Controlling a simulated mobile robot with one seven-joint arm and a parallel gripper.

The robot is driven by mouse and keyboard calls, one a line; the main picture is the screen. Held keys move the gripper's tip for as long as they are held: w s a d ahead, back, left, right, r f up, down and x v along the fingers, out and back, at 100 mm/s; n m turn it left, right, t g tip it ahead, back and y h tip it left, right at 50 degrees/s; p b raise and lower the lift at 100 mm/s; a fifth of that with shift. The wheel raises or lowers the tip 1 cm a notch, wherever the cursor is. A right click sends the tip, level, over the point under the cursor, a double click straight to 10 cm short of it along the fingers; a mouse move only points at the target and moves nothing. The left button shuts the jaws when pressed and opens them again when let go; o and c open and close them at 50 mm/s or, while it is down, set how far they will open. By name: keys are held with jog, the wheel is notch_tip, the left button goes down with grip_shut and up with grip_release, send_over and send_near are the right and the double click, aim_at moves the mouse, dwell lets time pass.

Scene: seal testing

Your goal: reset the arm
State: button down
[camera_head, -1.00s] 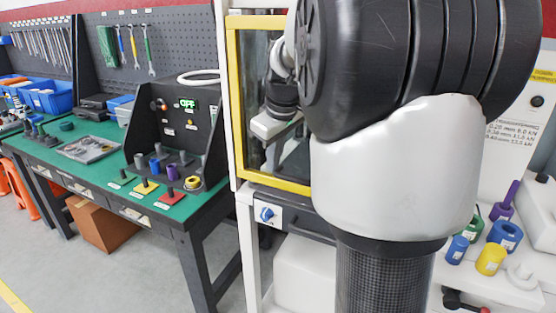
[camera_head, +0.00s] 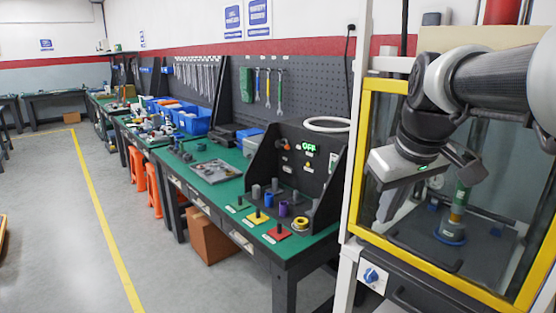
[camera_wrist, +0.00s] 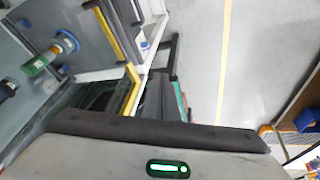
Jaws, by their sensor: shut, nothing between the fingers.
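My arm comes in from the right of the head view, bent in front of a yellow-framed test cabinet. In the wrist view a dark bar and a grey housing with a green light fill the bottom, and no fingertips show.
The cabinet frame (camera_head: 362,165) is close around my gripper. A green-topped bench (camera_head: 222,185) with a black OFF panel (camera_head: 290,165) stands left.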

jog(key=s+a+f+m+t, duration=0.1)
jog(key=s+a+f+m, duration=0.1)
jog(key=s+a+f, duration=0.35)
jog(key=s+a+f+m, duration=0.1)
jog(key=s+a+f, duration=0.2)
jog(key=s, duration=0.6)
notch_tip(320, 180, up, 14)
jog(key=p, duration=1.4)
jog(key=shift+d+r, duration=0.2)
